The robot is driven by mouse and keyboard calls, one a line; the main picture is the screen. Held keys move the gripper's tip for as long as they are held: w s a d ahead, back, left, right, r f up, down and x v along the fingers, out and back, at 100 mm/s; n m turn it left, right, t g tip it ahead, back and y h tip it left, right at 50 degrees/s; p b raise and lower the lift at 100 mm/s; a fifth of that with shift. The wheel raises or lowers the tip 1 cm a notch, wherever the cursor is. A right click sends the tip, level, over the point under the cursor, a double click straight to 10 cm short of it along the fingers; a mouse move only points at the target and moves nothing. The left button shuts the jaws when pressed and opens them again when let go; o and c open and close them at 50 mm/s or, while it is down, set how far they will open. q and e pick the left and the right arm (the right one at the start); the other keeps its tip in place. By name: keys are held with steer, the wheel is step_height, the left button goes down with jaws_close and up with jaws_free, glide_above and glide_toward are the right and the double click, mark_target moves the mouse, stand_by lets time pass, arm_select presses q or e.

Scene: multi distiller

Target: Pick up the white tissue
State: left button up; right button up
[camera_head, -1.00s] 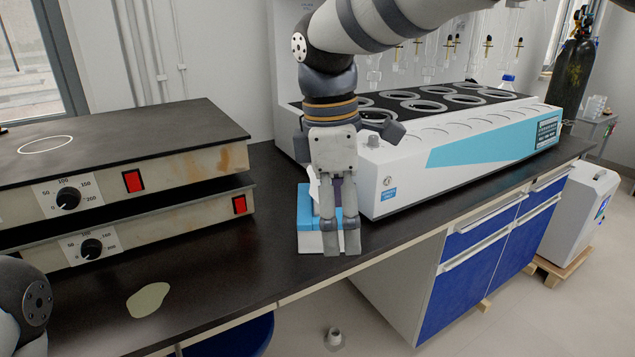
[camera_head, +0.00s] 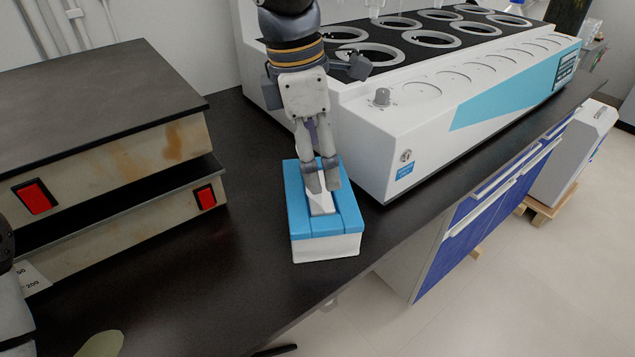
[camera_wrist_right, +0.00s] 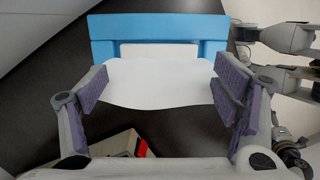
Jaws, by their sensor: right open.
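The white tissue (camera_head: 320,200) stands up from the top slot of a blue and white tissue box (camera_head: 325,228) on the black bench. In the right wrist view the tissue (camera_wrist_right: 160,82) spreads between the two fingers, with the blue box (camera_wrist_right: 160,27) behind it. My right gripper (camera_head: 322,184) is at the tissue, pointing down over the box. Its fingers (camera_wrist_right: 160,92) are open, one at each side of the tissue. Part of the tissue is hidden behind the fingers in the head view. My left gripper does not show; only a piece of my left arm is at the left edge.
The large white distiller (camera_head: 420,150) stands close to the right of the box. Two stacked hotplates (camera_head: 110,170) with red switches stand to the left. The bench's front edge runs close by the box. Bare bench (camera_head: 240,260) lies left of the box.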

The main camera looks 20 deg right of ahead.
mark_target(317, 162)
steer(key=f, duration=0.3)
steer(key=shift+d+f, duration=0.1)
steer(key=shift+d, duration=0.15)
steer(key=c, duration=0.9)
steer(key=shift+o, duration=0.2)
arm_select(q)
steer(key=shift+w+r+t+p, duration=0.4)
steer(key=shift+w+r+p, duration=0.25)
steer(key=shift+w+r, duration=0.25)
arm_select(e)
step_height(317, 162, up, 16)
